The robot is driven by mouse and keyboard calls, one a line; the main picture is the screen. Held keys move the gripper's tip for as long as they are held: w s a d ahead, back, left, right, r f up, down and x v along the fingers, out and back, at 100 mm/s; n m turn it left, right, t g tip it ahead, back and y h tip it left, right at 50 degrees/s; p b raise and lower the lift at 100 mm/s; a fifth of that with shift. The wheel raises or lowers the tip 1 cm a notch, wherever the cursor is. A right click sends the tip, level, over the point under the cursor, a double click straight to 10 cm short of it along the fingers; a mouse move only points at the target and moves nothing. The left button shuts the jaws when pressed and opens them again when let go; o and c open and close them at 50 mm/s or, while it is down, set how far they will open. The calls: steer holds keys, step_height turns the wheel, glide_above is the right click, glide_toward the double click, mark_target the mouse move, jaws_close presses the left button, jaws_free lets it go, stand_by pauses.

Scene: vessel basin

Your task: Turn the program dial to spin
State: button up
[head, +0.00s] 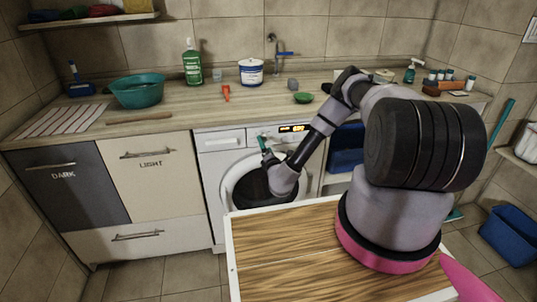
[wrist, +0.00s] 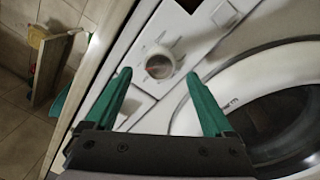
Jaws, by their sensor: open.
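The program dial (wrist: 160,65) is a round pale knob on the washing machine's white control panel, in the upper middle of the wrist view. Marks surround it, too small to read. My gripper (wrist: 159,76) is open, with green fingertips either side of the dial in the picture. I see no contact, and the depth between them is unclear. In the head view my gripper (head: 264,146) is at the panel of the washing machine (head: 217,160), left of the lit orange display (head: 292,128). There the dial is too small or hidden to make out.
The round door (wrist: 265,100) is right below the panel. Above the machine, the counter (head: 200,106) holds a green basin (head: 138,91), a green bottle (head: 192,64) and a white-and-blue tub (head: 251,72). Dark and light laundry fronts (head: 155,175) stand to the left.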

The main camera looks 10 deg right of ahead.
steer(key=s, duration=0.7)
steer(key=shift+s+d+f, duration=0.2)
steer(key=shift+s+d, duration=0.05)
steer(key=shift+s, duration=0.15)
